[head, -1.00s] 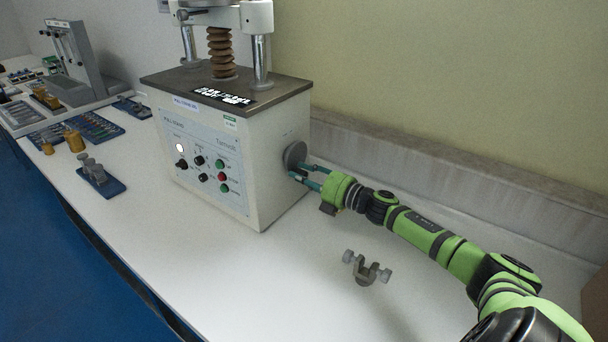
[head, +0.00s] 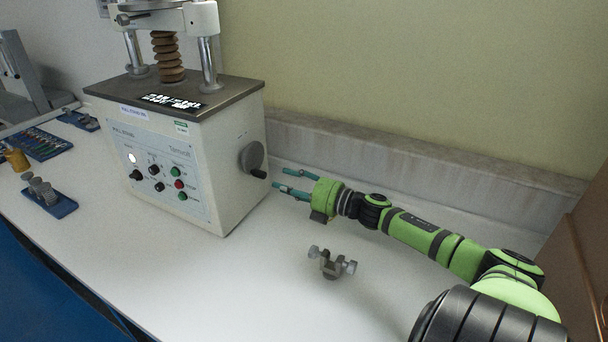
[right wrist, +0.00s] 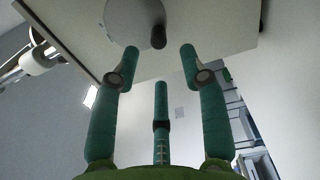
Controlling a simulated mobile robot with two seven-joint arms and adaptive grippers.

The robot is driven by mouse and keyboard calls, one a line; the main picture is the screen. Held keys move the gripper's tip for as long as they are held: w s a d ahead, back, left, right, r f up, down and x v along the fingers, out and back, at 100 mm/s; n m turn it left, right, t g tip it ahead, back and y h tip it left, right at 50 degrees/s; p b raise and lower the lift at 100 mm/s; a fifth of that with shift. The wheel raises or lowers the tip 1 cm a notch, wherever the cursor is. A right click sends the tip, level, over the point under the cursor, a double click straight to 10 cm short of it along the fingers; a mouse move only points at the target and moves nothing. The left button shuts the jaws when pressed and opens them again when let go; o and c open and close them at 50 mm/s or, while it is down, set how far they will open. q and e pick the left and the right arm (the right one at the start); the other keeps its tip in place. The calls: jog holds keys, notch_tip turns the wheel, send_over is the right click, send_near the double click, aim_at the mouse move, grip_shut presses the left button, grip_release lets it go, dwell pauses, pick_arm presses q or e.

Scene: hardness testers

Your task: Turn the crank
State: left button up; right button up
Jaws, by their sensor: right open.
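The crank is a grey disc (head: 252,156) with a short black handle (head: 258,174) on the right side of the white tester box (head: 210,150). My right gripper (head: 279,179) is open and empty, just right of the handle and apart from it. In the right wrist view, the crank disc (right wrist: 130,22) and its dark handle (right wrist: 158,36) are at the top. The open green fingers of the right gripper (right wrist: 160,62) point towards them, with the handle between and beyond the tips. My left gripper is not in view.
A small grey metal fixture (head: 331,263) lies on the white table (head: 290,300) in front of my right arm. A blue tray (head: 50,204) with grey weights stands at the left. A wall ledge (head: 400,160) runs behind the arm.

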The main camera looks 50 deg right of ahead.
jog(key=shift+v, duration=2.25)
